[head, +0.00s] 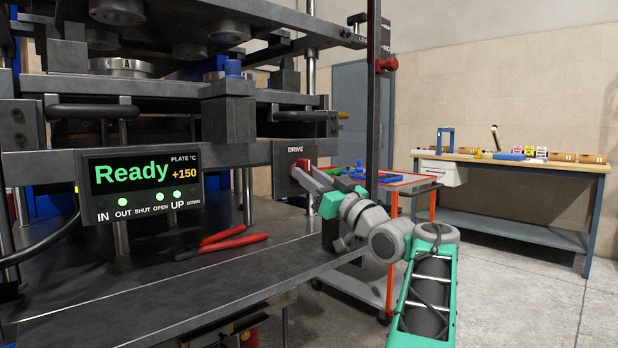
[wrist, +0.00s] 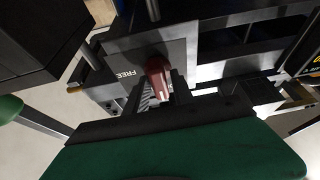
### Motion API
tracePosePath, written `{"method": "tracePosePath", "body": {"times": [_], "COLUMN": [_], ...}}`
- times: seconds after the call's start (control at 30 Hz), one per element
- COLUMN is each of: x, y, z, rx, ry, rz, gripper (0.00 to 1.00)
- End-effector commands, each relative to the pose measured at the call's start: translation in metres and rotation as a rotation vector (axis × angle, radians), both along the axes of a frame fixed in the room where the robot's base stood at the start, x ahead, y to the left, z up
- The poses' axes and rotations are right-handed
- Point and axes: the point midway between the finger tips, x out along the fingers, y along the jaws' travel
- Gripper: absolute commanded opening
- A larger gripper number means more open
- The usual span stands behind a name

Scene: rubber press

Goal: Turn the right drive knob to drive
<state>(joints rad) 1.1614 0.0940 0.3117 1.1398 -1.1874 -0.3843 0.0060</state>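The right drive knob is a red handle (head: 300,165) on a dark plate under the word DRIVE, at the right end of the press front in the head view. In the wrist view the red knob (wrist: 157,76) sits at the middle, beside the word FREE, with a small pale mark near its lower end. My gripper (head: 312,179) is at the knob and partly covers it. In the wrist view the fingers (wrist: 164,92) lie on either side of the knob's lower part. I cannot tell whether they press on it.
The press display (head: 142,184) reads Ready, +150. Red-handled pliers (head: 225,240) lie on the press's front ledge (head: 190,285), left of my gripper. A cart with an orange rim (head: 412,184) stands just behind my arm. A workbench (head: 520,166) is farther right, with open floor before it.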

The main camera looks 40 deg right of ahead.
Motion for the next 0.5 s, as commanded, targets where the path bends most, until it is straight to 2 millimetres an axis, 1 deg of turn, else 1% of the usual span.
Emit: {"method": "tracePosePath", "body": {"times": [0.03,0.13,0.37,0.43,0.5], "x": [0.0,0.0,0.0,-0.005,-0.014], "y": [0.0,0.0,-0.001,-0.001,-0.002], "z": [0.0,-0.001,-0.001,-0.003,-0.006], "rx": [0.001,0.001,0.002,0.003,0.002], "ry": [0.0,0.001,0.001,0.002,0.002], "rz": [0.0,-0.001,0.0,-0.001,-0.002], "gripper": [0.34,0.42,0.42,0.42,0.42]}}
